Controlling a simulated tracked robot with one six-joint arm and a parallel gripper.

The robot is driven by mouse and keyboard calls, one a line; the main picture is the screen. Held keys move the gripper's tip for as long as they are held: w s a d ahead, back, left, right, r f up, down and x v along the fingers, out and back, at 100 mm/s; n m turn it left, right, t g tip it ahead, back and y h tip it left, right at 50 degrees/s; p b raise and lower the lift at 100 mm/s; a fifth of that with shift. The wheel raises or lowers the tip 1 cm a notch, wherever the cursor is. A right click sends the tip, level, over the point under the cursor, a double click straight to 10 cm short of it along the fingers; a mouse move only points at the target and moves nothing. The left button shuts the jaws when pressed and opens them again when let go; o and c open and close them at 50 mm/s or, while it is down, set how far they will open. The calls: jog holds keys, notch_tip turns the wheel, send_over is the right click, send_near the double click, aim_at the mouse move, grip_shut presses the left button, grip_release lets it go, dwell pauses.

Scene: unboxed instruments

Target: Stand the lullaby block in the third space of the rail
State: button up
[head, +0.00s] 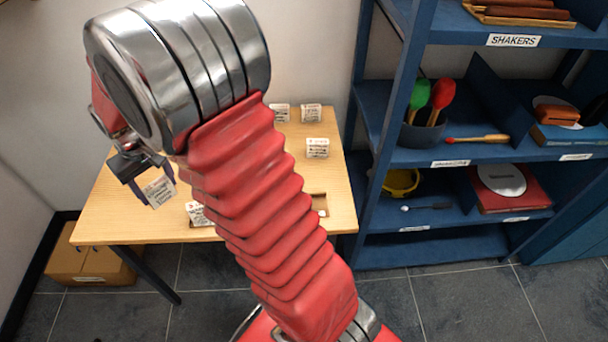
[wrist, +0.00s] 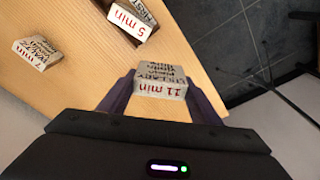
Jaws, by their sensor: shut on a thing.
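My gripper (head: 152,184) is shut on a small pale block (head: 159,191), held above the left part of the table. In the wrist view the held block (wrist: 161,82) sits between both fingers; one face reads "11 min" in red, and smaller dark print above it looks like "LULLABY", though it is hard to read. I cannot make out a rail for certain. A brown edged piece (head: 320,204) shows at the table's right, mostly hidden behind my arm, and may be part of it.
The wrist view shows blocks marked "5 min" (wrist: 133,20) and "7 min" (wrist: 36,54). Blue shelves (head: 445,155) stand right.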

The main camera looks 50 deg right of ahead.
jog(key=s+d+m, duration=0.3)
jog(key=s+d, duration=0.3)
jog(key=d, duration=0.5)
jog(key=s+d+m, duration=0.3)
jog(key=s+d, duration=0.5)
jog(key=s, duration=0.3)
jog(key=s+d+f+m+h, duration=0.1)
jog(key=s+d+m, duration=0.2)
jog(key=s+d, duration=0.5)
jog(key=s, duration=0.3)
jog(key=shift+s+d, duration=0.2)
jog(key=shift+s, duration=0.15)
jog(key=shift+f, duration=0.15)
jog(key=shift+f, duration=3.3)
jog(key=shift+f, duration=0.55)
jog(key=o, duration=1.2)
